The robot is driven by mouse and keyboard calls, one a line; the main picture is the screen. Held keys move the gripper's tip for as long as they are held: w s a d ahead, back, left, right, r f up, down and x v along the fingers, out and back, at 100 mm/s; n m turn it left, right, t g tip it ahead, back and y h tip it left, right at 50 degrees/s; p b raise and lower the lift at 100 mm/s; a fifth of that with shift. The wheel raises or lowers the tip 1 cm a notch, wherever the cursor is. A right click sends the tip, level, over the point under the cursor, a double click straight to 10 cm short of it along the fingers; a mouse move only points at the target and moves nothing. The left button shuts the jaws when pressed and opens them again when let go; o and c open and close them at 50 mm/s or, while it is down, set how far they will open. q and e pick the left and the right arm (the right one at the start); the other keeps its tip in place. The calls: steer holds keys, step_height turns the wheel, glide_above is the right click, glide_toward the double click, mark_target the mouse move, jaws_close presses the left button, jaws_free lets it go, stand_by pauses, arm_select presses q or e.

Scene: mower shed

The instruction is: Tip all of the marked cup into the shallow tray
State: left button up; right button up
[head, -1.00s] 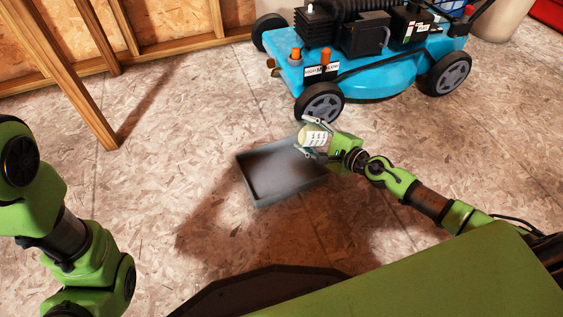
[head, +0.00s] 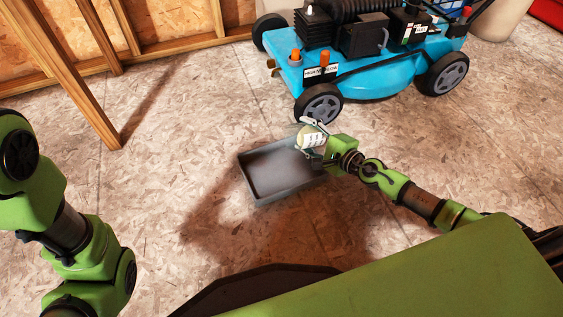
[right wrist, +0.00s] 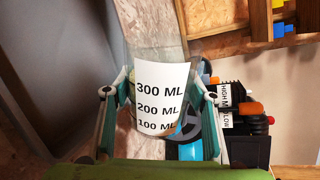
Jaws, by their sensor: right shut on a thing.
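The marked cup (head: 311,137) is whitish with a label. In the right wrist view the cup (right wrist: 161,95) shows the lines 300 ML, 200 ML and 100 ML. My right gripper (head: 311,143) is shut on it, with one finger on each side in the right wrist view (right wrist: 160,110). The cup is over the back right part of the shallow grey tray (head: 290,190), which lies on the floor. The cup looks tilted in the head view. I cannot tell what is in the cup or whether anything lies in the dark tray. My left gripper is out of view.
A blue mower (head: 375,70) stands just behind the tray, its near wheel (head: 319,103) close to the cup. A wooden stud wall (head: 160,30) is at the back left, with a slanted post (head: 90,85). The board floor (head: 170,170) left of the tray is clear.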

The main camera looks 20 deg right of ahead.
steer(key=shift+a+n+p, duration=0.1)
steer(key=shift+n+p, duration=0.2)
steer(key=shift+p, duration=0.25)
steer(key=shift+a+p, duration=0.15)
steer(key=shift+p, duration=0.25)
steer(key=shift+a+f, duration=0.1)
steer(key=shift+s+a+f+n+h+p, duration=0.1)
steer(key=shift+a+n+h+p, duration=0.15)
steer(key=shift+p, duration=0.25)
steer(key=shift+a+f+n+h+p, duration=0.1)
steer(key=shift+a+n+h+p, duration=0.2)
steer(key=shift+p, duration=0.25)
steer(key=shift+s+a+f+n+h+p, duration=0.1)
steer(key=shift+f+n+h+p, duration=0.25)
steer(key=shift+n+p, duration=0.5)
steer(key=shift+a+r+p, duration=0.1)
steer(key=shift+r+p, duration=0.05)
steer(key=shift+p, duration=0.45)
steer(key=shift+a+r+p, duration=0.1)
steer(key=shift+p, duration=0.35)
